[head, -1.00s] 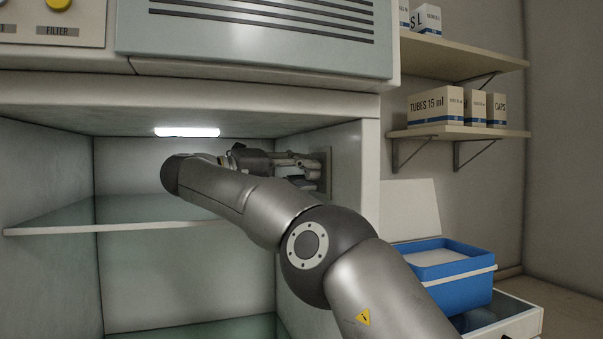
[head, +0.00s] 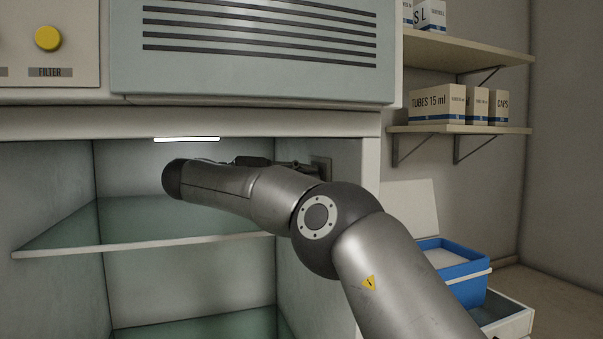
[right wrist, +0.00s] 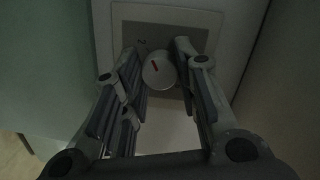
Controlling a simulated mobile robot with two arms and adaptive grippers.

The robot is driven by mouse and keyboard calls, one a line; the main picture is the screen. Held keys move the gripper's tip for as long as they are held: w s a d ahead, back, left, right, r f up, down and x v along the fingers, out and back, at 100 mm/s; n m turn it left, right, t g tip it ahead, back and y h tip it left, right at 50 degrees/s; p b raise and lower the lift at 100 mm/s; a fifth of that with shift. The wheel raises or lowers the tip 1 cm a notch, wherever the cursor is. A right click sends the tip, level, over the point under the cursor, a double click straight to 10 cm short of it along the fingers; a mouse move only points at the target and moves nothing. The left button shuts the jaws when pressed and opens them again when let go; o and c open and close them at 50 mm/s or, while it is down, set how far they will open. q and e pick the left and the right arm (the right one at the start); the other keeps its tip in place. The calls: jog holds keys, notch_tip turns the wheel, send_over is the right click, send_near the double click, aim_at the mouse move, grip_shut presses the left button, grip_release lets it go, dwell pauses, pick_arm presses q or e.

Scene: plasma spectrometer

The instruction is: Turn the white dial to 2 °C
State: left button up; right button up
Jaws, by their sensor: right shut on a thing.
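The white dial (right wrist: 158,73) is round with a red mark on its face. It sits on a grey plate (right wrist: 147,33) in the right wrist view, and a digit that looks like a 2 is above it on the left. My right gripper (right wrist: 160,66) has its fingers on both sides of the dial and is shut on it. In the head view the right gripper (head: 296,166) is mostly hidden behind my arm, at the plate (head: 322,170) on the cabinet's inner right wall. The dial is hidden there. My left gripper is not in view.
A glass shelf (head: 150,243) crosses the cabinet below my arm. A bright light strip (head: 186,139) is at the top of the cabinet. A blue box (head: 455,271) stands at the right, and wall shelves (head: 460,130) with cartons are above it.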

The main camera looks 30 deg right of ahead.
jog(key=shift+n, duration=1.4)
jog(key=shift+b, duration=0.3)
jog(key=o, duration=1)
jog(key=shift+w, duration=0.1)
